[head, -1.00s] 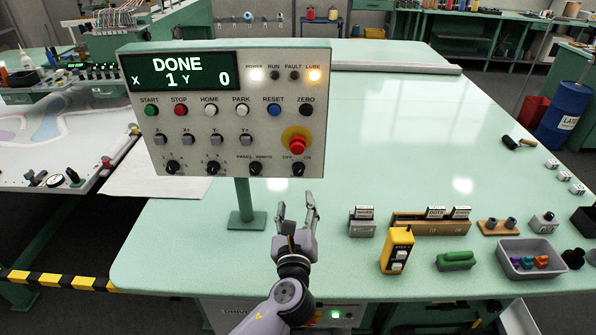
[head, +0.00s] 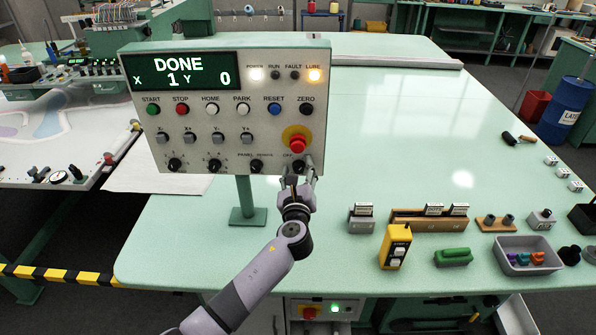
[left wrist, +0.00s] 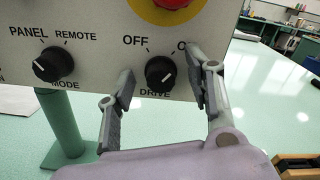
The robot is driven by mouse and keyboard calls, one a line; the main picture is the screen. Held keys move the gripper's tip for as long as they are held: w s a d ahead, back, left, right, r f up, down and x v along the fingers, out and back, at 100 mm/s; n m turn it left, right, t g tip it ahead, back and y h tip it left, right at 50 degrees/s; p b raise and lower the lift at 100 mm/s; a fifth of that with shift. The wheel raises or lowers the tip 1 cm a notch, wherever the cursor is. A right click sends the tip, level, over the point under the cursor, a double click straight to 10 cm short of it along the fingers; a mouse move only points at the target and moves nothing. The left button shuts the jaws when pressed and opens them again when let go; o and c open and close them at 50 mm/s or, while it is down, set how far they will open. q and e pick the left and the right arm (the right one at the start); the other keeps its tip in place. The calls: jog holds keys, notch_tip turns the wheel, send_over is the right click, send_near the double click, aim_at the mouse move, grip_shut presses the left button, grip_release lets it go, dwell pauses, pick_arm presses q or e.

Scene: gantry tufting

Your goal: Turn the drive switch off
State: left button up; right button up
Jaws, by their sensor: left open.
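The drive switch (left wrist: 160,72) is a black rotary knob at the lower right of the control panel (head: 215,135), labelled OFF to its upper left and ON to its upper right. Its white mark appears to lean toward ON in the left wrist view. My left gripper (head: 299,174) is open in front of the panel, with one finger on each side of the knob. In the left wrist view a gap shows between the left finger and the knob; the right finger partly covers the ON label. In the head view the gripper partly hides the knob. My right gripper is not in view.
The mode knob (left wrist: 53,64) is left of the drive switch, and the red emergency stop button (head: 297,145) is just above it. The panel stands on a green post (head: 245,195). A yellow pendant (head: 395,247) and a grey tray (head: 528,257) sit on the table at right.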

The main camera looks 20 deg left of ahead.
pick_arm(q)
jog(key=shift+c, duration=0.5)
grip_shut()
